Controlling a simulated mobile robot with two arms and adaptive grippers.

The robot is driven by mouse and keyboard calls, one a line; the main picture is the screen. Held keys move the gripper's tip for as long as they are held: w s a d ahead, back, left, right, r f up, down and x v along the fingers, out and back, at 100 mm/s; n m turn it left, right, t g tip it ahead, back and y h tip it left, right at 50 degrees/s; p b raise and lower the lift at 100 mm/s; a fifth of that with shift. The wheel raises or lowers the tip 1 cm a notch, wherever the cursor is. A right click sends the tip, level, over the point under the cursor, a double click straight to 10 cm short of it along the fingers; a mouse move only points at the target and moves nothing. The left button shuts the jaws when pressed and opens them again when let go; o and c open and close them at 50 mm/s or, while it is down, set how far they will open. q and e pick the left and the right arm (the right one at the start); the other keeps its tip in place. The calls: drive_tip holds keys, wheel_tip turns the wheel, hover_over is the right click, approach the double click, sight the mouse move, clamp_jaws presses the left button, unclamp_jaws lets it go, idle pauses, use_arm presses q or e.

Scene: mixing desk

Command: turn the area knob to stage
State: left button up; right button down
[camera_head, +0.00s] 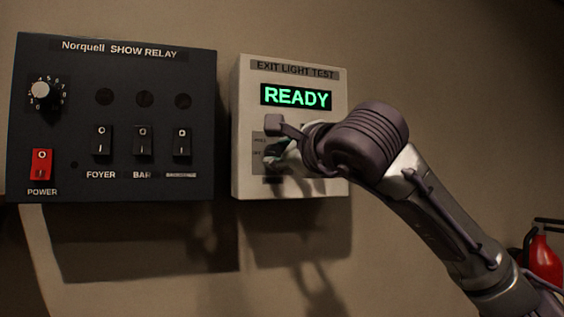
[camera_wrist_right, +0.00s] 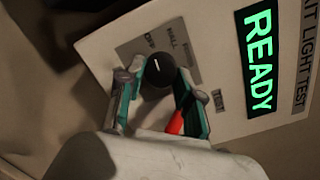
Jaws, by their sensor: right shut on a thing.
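The area knob (camera_wrist_right: 158,73) is black and round with a short white mark. It sits on a grey label plate on the pale exit light test box (camera_head: 292,185). In the right wrist view the plate reads OFF and HALL, with a third label blurred. I cannot tell for sure which label the mark points to. My right gripper (camera_head: 273,146) is at this plate, its fingers (camera_wrist_right: 158,88) closed on the two sides of the knob. In the head view the gripper hides the knob. My left gripper is not in view.
The box's green display (camera_head: 296,96) reads READY. A dark Norquell show relay panel (camera_head: 70,120) is on the wall to the left, with a dial, a red power switch (camera_head: 41,167) and several black switches. A fire extinguisher (camera_head: 544,258) is at the lower right.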

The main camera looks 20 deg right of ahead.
drive_tip(key=m+b, duration=0.3)
drive_tip(key=m, duration=0.1)
drive_tip(key=m+b, duration=0.4)
drive_tip(key=m+t+h+b, duration=0.1)
drive_tip(key=m+b, duration=0.3)
drive_tip(key=shift+a+f, duration=0.2)
drive_tip(key=shift+f, duration=0.1)
drive_tip(key=m+b, duration=0.2)
drive_tip(key=m, duration=0.2)
drive_tip(key=shift+h, duration=0.3)
drive_tip(key=m+b, duration=0.1)
drive_tip(key=m, duration=0.3)
drive_tip(key=shift+a+r+h+b, duration=0.1)
drive_tip(key=shift+a+h+b, duration=0.05)
drive_tip(key=shift+h+b, duration=0.2)
drive_tip(key=m+b, duration=0.1)
drive_tip(key=m, duration=0.3)
drive_tip(key=shift+r+h, duration=0.1)
drive_tip(key=shift+h, duration=0.25)
drive_tip(key=shift+m+h, duration=0.3)
drive_tip(key=shift+m, duration=1.6)
drive_tip(key=shift+a, duration=0.1)
drive_tip(key=c, duration=0.7)
unclamp_jaws()
drive_tip(key=shift+c, duration=0.2)
